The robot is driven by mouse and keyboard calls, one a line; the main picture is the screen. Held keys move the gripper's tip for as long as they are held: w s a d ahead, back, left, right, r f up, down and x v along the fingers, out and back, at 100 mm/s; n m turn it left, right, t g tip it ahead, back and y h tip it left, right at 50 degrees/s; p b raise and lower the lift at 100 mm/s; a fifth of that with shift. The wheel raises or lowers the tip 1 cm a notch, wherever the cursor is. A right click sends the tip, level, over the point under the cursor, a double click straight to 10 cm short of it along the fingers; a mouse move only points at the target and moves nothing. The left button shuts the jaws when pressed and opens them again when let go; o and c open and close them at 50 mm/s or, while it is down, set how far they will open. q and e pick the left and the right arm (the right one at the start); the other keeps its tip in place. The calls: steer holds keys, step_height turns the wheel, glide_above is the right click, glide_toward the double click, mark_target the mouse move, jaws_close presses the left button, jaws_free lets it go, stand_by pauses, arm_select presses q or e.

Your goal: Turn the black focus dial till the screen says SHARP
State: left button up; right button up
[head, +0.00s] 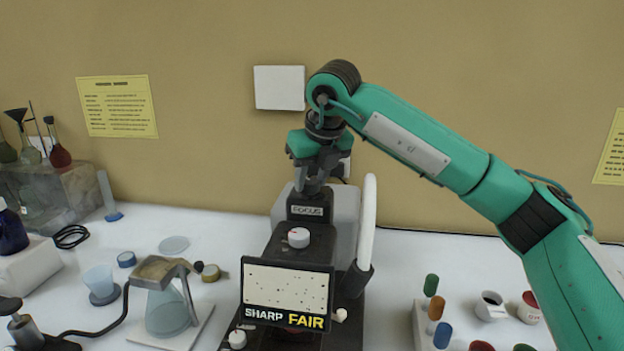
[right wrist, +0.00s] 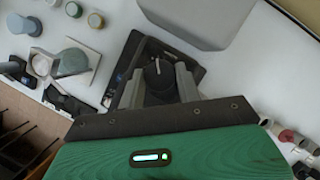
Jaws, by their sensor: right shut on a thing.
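The instrument stands in the middle of the head view, with a block labelled FOCUS (head: 307,211) at its back. Its screen (head: 287,288) shows dark specks on a pale field. Below are the words SHARP in white and FAIR in bright yellow. My right gripper (head: 312,188) points down from above onto the FOCUS block, shut on the black focus dial. The dial shows in the right wrist view (right wrist: 158,78) between the two grey fingers, with a white pointer line on its top. In the head view the gripper hides the dial. My left gripper is not in view.
A white knob (head: 298,237) sits on the instrument in front of the FOCUS block. A tall white tube (head: 368,222) rises at its right side. A conical flask (head: 167,312) stands left. Vials with coloured caps (head: 437,308) and cups (head: 490,306) stand right.

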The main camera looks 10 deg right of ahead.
stand_by(0.4)
steer(key=o, duration=1)
steer(key=shift+r, duration=0.1)
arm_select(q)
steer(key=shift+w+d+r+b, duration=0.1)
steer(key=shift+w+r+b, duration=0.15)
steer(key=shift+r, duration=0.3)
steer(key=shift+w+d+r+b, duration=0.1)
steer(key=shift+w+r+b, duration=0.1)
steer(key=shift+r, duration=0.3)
arm_select(e)
steer(key=v, duration=1.3)
steer(key=shift+s+r, duration=0.2)
steer(key=shift+r, duration=0.05)
